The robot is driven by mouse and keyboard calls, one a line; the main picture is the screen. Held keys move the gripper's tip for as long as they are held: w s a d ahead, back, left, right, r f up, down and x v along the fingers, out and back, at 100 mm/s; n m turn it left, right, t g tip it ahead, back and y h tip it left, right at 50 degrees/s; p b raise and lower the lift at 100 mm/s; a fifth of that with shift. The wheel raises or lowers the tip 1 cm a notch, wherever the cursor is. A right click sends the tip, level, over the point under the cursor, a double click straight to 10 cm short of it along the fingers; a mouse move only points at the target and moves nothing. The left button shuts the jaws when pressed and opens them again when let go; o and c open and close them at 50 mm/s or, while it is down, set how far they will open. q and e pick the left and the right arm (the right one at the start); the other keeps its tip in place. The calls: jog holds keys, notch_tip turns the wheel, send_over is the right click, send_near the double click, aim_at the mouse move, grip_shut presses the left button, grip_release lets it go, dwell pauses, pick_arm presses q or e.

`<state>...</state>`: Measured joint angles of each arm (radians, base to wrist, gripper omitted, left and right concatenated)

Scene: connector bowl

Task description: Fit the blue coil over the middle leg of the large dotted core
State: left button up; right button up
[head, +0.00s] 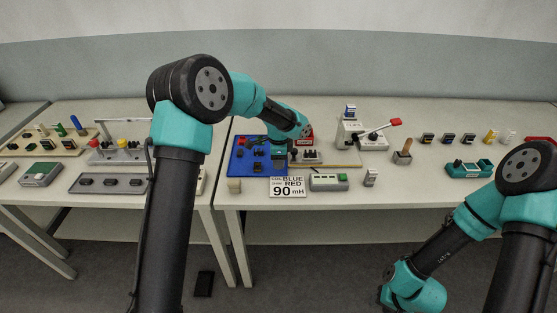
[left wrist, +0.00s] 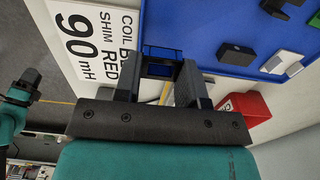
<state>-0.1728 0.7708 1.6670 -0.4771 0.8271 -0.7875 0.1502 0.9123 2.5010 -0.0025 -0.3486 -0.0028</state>
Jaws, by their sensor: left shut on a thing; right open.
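My left gripper (head: 279,163) is low over the front right part of the blue mat (head: 236,168). In the left wrist view my left gripper (left wrist: 158,75) is shut on a dark blue piece, apparently the blue coil (left wrist: 160,70), between its fingertips. The piece is near the mat's edge, beside the sign. Several small dark parts (head: 257,153) lie on the mat, left of the gripper; one dark block (left wrist: 235,53) shows in the left wrist view. I cannot make out dots, so I cannot tell which is the large dotted core.
A sign (head: 287,187) reading coil blue, shim red, 90 mH stands at the table's front. A red box (left wrist: 245,108) is near the gripper. A red-handled lever device (head: 374,138) stands further right.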

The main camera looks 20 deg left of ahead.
pick_arm(q)
jog(key=s+d, duration=0.1)
jog(key=s, duration=0.3)
jog(key=s+d+r, duration=0.1)
jog(key=s, duration=0.4)
jog(key=s+d, duration=0.1)
jog(key=s, duration=0.3)
jog(key=shift+s+d+r, duration=0.2)
jog(key=shift+s+d, duration=0.2)
